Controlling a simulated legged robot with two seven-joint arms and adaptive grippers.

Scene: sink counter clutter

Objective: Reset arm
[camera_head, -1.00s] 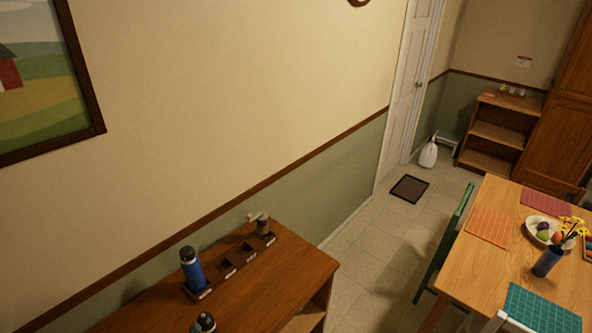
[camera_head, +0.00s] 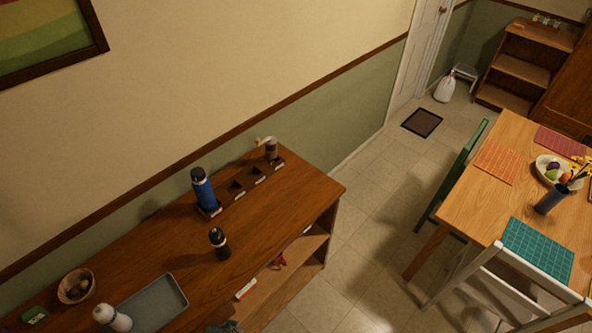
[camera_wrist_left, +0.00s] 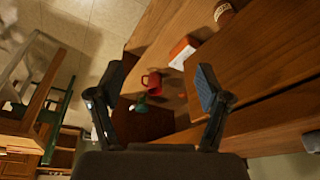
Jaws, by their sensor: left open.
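My left gripper (camera_wrist_left: 158,82) shows in the left wrist view with its two dark fingers spread wide and nothing between them. In the head view a small dark grey part at the bottom edge may be my gripper, but too little shows to be sure. My right gripper is in neither view.
The sideboard (camera_head: 150,265) carries a blue bottle (camera_head: 203,190), a dark bottle (camera_head: 220,243), a grey tray (camera_head: 180,287), a white-topped bottle (camera_head: 112,318) and a bowl (camera_head: 75,286). A dining table (camera_head: 470,210) and white chair (camera_head: 510,285) stand right. Floor between is clear.

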